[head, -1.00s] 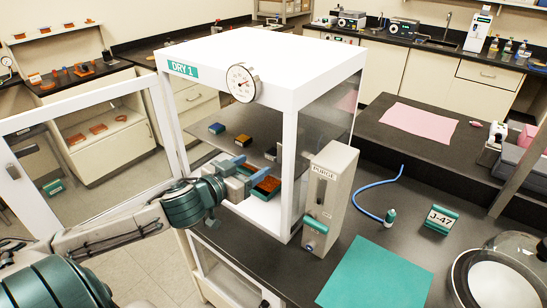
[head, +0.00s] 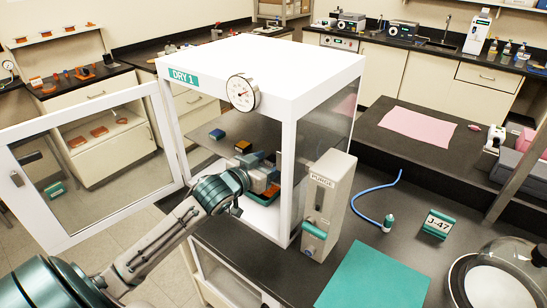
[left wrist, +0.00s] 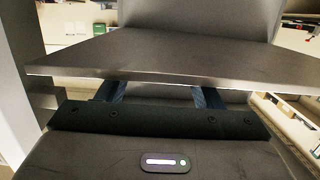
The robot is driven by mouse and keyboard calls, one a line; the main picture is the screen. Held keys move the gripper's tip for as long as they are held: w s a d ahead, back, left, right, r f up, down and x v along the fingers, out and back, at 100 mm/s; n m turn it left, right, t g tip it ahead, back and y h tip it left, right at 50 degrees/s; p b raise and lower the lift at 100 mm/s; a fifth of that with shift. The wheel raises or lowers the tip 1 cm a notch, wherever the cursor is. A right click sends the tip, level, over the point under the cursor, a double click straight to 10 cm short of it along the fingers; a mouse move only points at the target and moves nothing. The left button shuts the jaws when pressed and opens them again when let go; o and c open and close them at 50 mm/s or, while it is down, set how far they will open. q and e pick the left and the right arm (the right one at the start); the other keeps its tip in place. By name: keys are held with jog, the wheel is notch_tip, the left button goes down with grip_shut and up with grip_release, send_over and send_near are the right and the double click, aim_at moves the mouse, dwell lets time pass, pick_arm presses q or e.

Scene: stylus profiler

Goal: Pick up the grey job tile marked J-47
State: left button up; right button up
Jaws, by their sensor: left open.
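My gripper partly hides a teal tray (head: 262,196) on the cabinet floor. My right gripper is not in view.
The cabinet's glass door (head: 95,165) stands open at the left. A glass dome (head: 500,265) is at the lower right. Blue and orange blocks sit on the shelf.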

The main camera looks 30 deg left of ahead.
pick_arm(q)
jog(key=shift+w, duration=0.35)
jog(key=c, duration=1.1)
jog(key=shift+o, duration=0.2)
